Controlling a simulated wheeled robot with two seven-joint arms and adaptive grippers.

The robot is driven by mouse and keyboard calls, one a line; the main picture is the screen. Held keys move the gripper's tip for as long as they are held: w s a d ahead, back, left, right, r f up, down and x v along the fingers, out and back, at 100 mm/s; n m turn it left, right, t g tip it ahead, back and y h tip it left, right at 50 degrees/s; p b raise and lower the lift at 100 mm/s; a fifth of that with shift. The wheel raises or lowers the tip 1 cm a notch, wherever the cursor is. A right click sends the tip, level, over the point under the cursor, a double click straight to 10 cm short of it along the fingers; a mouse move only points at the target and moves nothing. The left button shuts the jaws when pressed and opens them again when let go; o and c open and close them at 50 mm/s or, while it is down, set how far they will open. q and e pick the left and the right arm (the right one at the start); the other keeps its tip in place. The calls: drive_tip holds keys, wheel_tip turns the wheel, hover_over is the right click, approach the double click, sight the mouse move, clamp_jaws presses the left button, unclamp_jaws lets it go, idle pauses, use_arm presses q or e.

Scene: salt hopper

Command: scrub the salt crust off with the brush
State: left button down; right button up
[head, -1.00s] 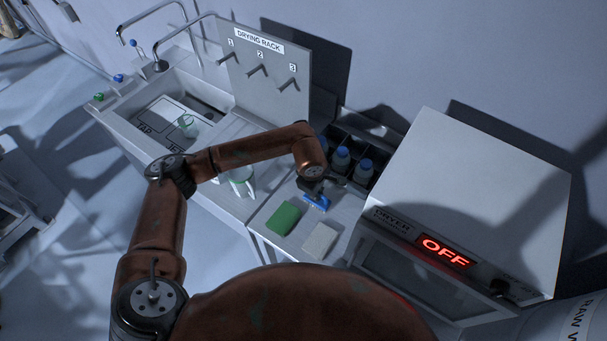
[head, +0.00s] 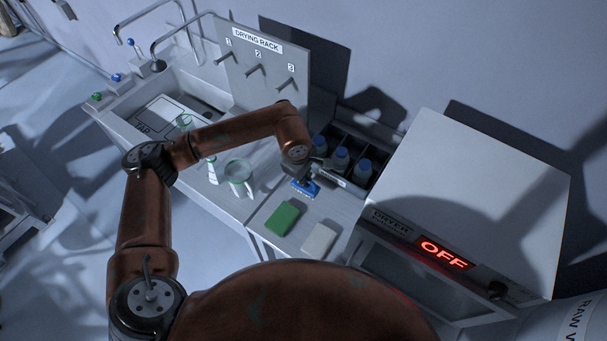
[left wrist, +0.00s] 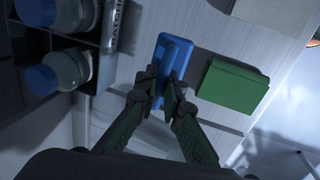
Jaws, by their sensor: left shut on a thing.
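The blue brush (head: 306,189) is at the far part of the counter, below the bottle rack in the head view. My left gripper (head: 300,177) is over it and shut on it. In the left wrist view the two fingertips (left wrist: 162,86) hold the brush (left wrist: 172,52) at its sides. I cannot tell whether the brush touches the counter. A green-and-white cup (head: 238,172) stands on the counter to the left. A small vessel (head: 184,122) is in the sink. No salt crust can be made out. My right gripper is not in view.
A green block (head: 282,218) and a pale block (head: 319,241) lie near the brush. A rack with blue-capped bottles (head: 341,160) stands just behind. The dryer (head: 470,200), reading OFF, is right; the drying rack board (head: 262,75) and sink (head: 150,100) are left.

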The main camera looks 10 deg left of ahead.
use_arm(q)
drive_tip(key=shift+r+p, duration=0.4)
drive_tip(key=shift+r, duration=1)
